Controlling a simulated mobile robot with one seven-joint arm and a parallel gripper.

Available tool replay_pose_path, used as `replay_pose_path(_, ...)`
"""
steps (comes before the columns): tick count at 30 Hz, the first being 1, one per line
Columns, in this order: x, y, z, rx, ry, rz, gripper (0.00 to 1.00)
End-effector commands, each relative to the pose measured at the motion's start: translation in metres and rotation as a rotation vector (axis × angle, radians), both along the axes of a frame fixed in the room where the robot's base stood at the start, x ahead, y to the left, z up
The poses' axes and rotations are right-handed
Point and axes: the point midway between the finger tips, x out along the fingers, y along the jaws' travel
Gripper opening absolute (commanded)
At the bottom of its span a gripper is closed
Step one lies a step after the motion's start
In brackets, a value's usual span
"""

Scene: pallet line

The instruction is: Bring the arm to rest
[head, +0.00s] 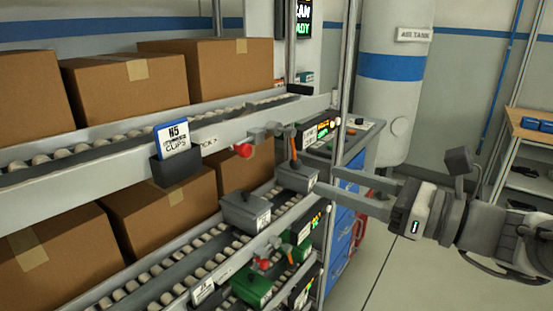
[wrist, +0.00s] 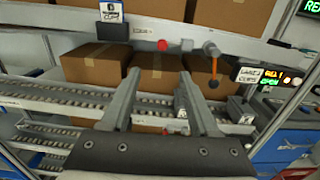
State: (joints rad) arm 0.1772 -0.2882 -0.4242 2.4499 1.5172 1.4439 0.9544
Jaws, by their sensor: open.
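My gripper (head: 325,180) reaches in from the right in the head view, its two fingers pointing left toward the flow rack. In the wrist view my gripper (wrist: 159,76) shows its two fingers spread apart with nothing between them. Beyond the fingers are cardboard boxes (wrist: 158,68) on the rack's lower level. In the head view the fingertips appear close to a small grey bin (head: 297,177) on the rack; I cannot tell whether they touch it. My arm (head: 485,222) stretches to the right edge of the picture.
The rack's upper rail (head: 90,175) carries a blue and white card (head: 174,138) and a red button (head: 243,151). Another grey bin (head: 245,212) and a green bin (head: 252,288) sit lower. A blue cabinet (head: 342,235) stands behind. Floor (head: 400,285) is clear below my arm.

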Motion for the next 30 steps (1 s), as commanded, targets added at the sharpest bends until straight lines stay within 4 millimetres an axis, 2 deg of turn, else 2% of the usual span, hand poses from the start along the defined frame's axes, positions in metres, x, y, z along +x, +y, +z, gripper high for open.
replay_pose_path(5,-0.009,0.014,-0.010,-0.099,-0.021,0.051,0.61)
replay_pose_path(10,-0.043,0.046,-0.049,-0.453,-0.123,0.232,0.61)
replay_pose_path(14,-0.072,0.055,-0.086,-0.795,-0.262,0.414,0.61)
replay_pose_path(18,-0.094,0.045,-0.118,-1.162,-0.447,0.622,0.61)
replay_pose_path(22,-0.104,0.023,-0.135,-1.493,-0.640,0.825,0.61)
replay_pose_path(26,-0.104,-0.002,-0.138,-1.800,-0.833,1.025,0.61)
replay_pose_path(30,-0.097,-0.025,-0.126,-2.100,-1.031,1.244,0.61)
